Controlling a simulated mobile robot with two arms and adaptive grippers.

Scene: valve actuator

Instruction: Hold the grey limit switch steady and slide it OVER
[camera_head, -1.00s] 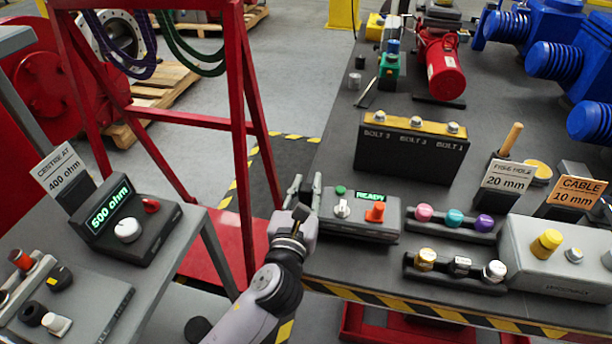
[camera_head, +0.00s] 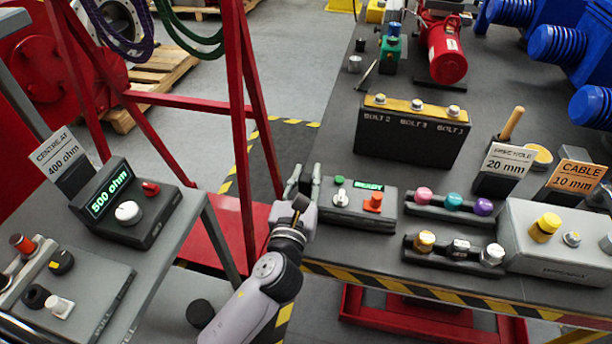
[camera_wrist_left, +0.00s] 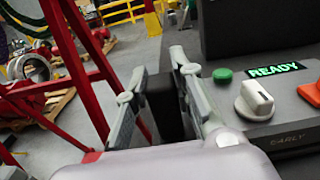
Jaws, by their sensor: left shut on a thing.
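My left gripper (camera_head: 303,183) is at the left end of the grey control box (camera_head: 349,217), by the table's near left corner. In the left wrist view its two fingers (camera_wrist_left: 160,98) are shut on a dark grey block (camera_wrist_left: 164,103). The block may be the grey limit switch, but I cannot tell for sure. Its lower part is hidden behind my gripper body. The control box has a green button (camera_wrist_left: 222,74), a lit READY display (camera_wrist_left: 274,70), a white knob (camera_wrist_left: 256,99) and an orange knob (camera_head: 374,201). My right gripper is not in view.
A rack of coloured knobs (camera_head: 452,202) and a rack of metal-topped pieces (camera_head: 459,246) lie right of the box. A black bolt block (camera_head: 411,136) stands behind. A red frame (camera_head: 243,130) rises to the left. A side bench holds a 500 ohm unit (camera_head: 127,208).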

